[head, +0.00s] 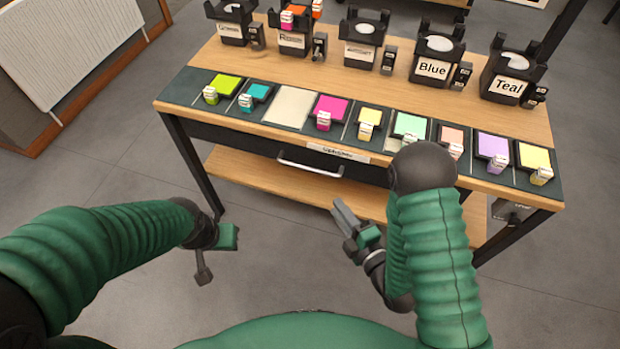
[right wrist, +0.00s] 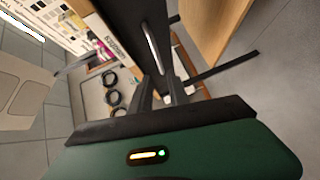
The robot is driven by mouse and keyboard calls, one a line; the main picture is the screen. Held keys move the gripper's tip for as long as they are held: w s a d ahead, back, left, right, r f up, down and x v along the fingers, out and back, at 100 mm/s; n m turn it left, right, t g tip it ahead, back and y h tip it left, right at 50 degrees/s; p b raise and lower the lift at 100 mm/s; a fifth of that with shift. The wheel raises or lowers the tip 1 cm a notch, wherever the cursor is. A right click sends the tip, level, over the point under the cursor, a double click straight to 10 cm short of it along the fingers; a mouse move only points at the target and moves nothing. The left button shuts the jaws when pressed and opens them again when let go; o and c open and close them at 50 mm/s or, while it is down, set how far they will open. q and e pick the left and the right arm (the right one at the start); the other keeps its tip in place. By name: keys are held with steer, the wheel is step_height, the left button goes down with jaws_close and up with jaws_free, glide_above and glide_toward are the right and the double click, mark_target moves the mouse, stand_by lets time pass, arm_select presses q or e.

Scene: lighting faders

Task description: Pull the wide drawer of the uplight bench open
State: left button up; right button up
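The uplight bench (head: 230,165) has a wooden top, dark legs and a lower shelf. Its wide drawer (head: 255,148) is a dark front below the top, flush with the frame, with a silver bar handle (head: 308,168). The handle (right wrist: 153,47) also shows in the right wrist view, beyond the fingertips. My right gripper (head: 341,211) is in front of the drawer, below and right of the handle, and apart from it. Its fingers (right wrist: 158,88) are parted with nothing between them. My left gripper (head: 204,268) hangs left of the bench front; its finger gap is unclear.
A row of coloured swatches with small faders (head: 323,118) lines the front of the top. Several labelled black holders (head: 433,60) stand behind. My right forearm covers part of the bench front. A radiator (head: 65,45) is at the left. The floor before the bench is clear.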

steer(key=b, duration=1.3)
glide_toward(309, 170)
steer(key=w+f, duration=0.2)
steer(key=x, duration=0.3)
steer(key=r+b+x, duration=0.1)
steer(key=x, duration=0.1)
steer(key=b+x, duration=0.1)
steer(key=x, duration=0.2)
steer(key=shift+w+a+r, duration=0.15)
steer(key=shift+w+a, duration=0.05)
steer(key=shift+a, duration=0.3)
jaws_close()
steer(key=shift+s, duration=0.1)
